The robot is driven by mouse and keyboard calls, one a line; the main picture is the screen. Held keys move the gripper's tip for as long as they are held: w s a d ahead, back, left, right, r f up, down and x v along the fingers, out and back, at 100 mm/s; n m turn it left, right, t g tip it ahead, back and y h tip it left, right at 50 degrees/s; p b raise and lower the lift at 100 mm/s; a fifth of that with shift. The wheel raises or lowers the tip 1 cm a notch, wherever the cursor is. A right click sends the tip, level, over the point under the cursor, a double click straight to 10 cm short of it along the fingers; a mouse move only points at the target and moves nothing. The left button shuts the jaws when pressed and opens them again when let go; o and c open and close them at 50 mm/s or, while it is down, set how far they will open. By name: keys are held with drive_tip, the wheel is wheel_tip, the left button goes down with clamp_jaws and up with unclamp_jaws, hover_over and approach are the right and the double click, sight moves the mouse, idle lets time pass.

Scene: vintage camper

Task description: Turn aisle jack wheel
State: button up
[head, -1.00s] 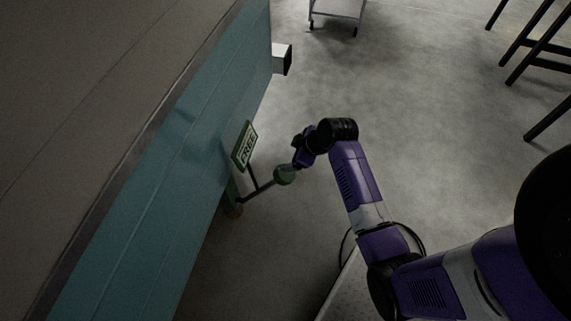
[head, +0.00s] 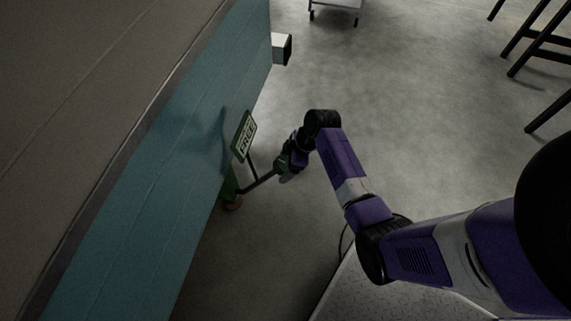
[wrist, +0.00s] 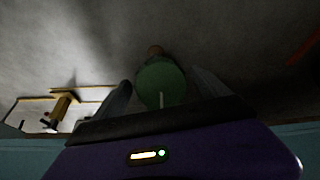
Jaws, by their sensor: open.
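In the wrist view the round green wheel (wrist: 161,82) lies between the two open fingers of my gripper (wrist: 161,92), with a gap on each side. I cannot tell whether either finger touches it.
A pale box-shaped fixture (head: 281,48) juts from the wall farther back. The grey floor (head: 400,100) is open; dark-legged stools (head: 540,50) stand at upper right.

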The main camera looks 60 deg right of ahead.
drive_tip(key=c, duration=1.4)
drive_tip(key=shift+m+p, duration=0.3)
drive_tip(key=shift+p, duration=0.1)
drive_tip(key=shift+o, duration=0.2)
drive_tip(key=shift+r+m+p, duration=0.1)
drive_tip(key=shift+m+p, duration=0.65)
drive_tip(key=shift+m, duration=0.15)
drive_tip(key=m+y+p, duration=0.1)
drive_tip(key=m+p, duration=0.1)
drive_tip(key=m, duration=0.3)
drive_tip(key=shift+p, duration=0.3)
drive_tip(key=shift+m, duration=0.4)
